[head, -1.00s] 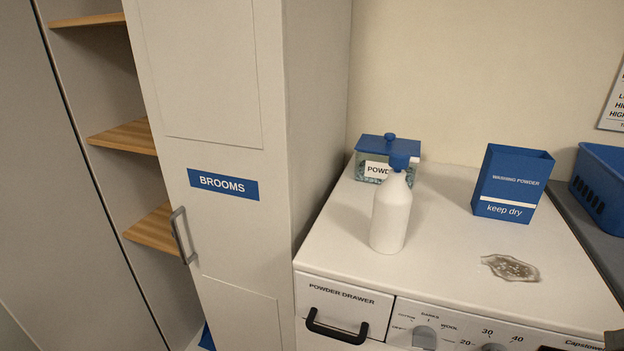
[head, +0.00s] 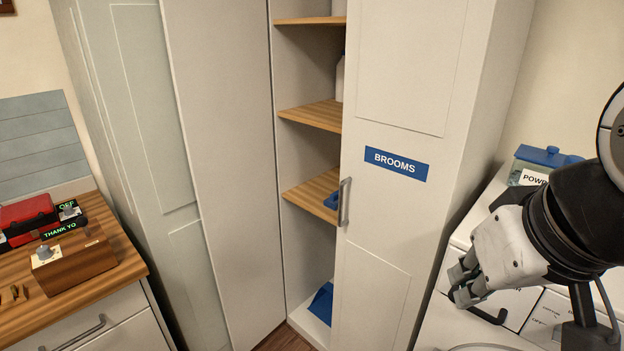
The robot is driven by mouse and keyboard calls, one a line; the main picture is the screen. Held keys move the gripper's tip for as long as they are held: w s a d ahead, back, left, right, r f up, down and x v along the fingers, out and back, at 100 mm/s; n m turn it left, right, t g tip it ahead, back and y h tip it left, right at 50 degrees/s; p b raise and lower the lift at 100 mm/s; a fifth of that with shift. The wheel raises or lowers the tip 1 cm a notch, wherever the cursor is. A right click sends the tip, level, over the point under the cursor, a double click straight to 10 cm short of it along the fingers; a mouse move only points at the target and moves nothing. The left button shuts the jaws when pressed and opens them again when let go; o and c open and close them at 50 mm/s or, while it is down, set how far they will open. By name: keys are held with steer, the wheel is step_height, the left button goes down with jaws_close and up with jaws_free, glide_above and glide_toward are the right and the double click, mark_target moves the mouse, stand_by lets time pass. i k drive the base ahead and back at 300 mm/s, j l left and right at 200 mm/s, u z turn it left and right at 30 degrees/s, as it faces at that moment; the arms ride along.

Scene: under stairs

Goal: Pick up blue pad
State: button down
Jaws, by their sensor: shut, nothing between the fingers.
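Two blue things show inside the tall cupboard. A small blue item (head: 332,201) lies on a wooden shelf, partly hidden by the door's edge. A flat blue piece (head: 320,303) rests tilted at the cupboard's bottom, also partly hidden by the door. I cannot tell for sure which is the blue pad. My gripper (head: 459,287) is at the right, shut and empty, in front of the washing machine and apart from both blue things.
The white BROOMS door (head: 400,130) with a grey handle (head: 344,202) covers the cupboard's right part. Wooden shelves (head: 313,115) show in the gap. A wooden counter (head: 75,285) with a red box (head: 28,218) stands left. A powder box (head: 540,165) is behind my arm.

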mark_target(332, 202)
steer(key=z, duration=1.1)
steer(key=u, duration=1.15)
steer(key=i+j+u, duration=0.3)
steer(key=i+u, duration=0.15)
steer(key=i, duration=0.35)
steer(key=i+u, duration=0.4)
steer(key=i, duration=0.4)
